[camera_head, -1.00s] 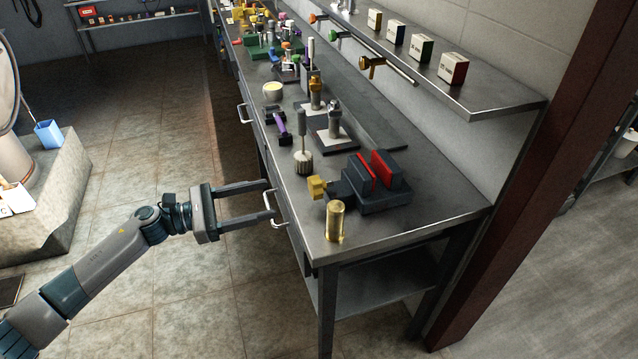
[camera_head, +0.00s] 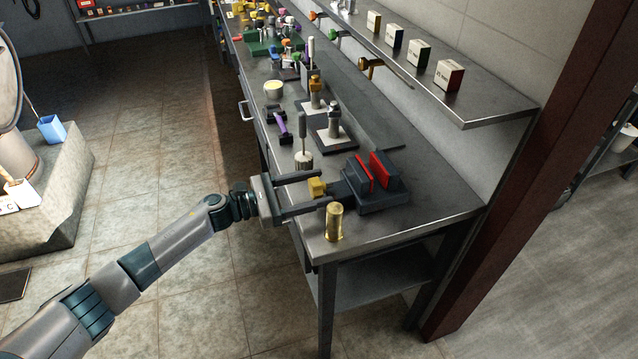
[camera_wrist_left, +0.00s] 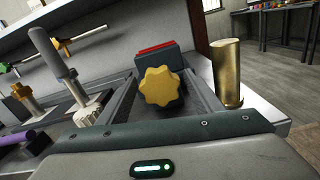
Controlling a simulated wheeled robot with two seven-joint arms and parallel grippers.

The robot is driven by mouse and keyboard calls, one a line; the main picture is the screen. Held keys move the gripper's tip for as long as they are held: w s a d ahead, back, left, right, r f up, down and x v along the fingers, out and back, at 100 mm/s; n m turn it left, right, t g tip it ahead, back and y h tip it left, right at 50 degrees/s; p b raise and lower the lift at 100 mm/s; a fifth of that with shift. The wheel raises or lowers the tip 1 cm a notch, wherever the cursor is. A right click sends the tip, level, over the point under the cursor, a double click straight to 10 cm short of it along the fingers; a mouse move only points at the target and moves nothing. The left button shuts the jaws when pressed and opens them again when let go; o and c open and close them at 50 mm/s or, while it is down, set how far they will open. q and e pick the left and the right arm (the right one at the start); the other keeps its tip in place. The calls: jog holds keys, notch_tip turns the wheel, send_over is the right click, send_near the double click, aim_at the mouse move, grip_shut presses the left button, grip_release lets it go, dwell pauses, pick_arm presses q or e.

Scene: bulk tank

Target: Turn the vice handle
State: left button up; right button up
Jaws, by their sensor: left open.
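The vice (camera_head: 378,188) is dark grey with red jaw faces and stands near the front end of the workbench. Its yellow lobed handle (camera_head: 316,187) faces my left arm. My left gripper (camera_head: 325,188) is open, with one finger on each side of the handle in the head view. In the left wrist view the handle (camera_wrist_left: 161,87) shows between the two fingers, with the vice body (camera_wrist_left: 157,62) behind it. I cannot tell whether either finger touches the handle. My right gripper is not in view.
A brass cylinder (camera_head: 334,222) stands close by the nearer finger, and shows in the left wrist view (camera_wrist_left: 227,73). A tool in a ribbed holder (camera_head: 303,158) stands beyond the farther finger. A shelf with small boxes (camera_head: 448,75) runs above the bench.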

pick_arm(q)
jog(key=shift+w+d, duration=0.2)
jog(key=shift+d, duration=0.45)
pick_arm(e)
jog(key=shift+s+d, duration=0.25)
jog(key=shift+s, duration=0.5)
pick_arm(q)
jog(key=c, duration=1.1)
jog(key=shift+o, duration=0.2)
jog(key=shift+f+n, duration=0.1)
jog(key=shift+n, duration=0.2)
jog(key=n+b, duration=0.2)
jog(key=n, duration=0.2)
jog(key=shift+n, duration=0.6)
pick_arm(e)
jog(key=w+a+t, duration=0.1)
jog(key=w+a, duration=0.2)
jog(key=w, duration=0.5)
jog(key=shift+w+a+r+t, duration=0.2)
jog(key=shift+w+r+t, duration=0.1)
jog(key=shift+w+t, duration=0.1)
pick_arm(q)
jog(key=o, duration=1.1)
jog(key=shift+c, duration=0.2)
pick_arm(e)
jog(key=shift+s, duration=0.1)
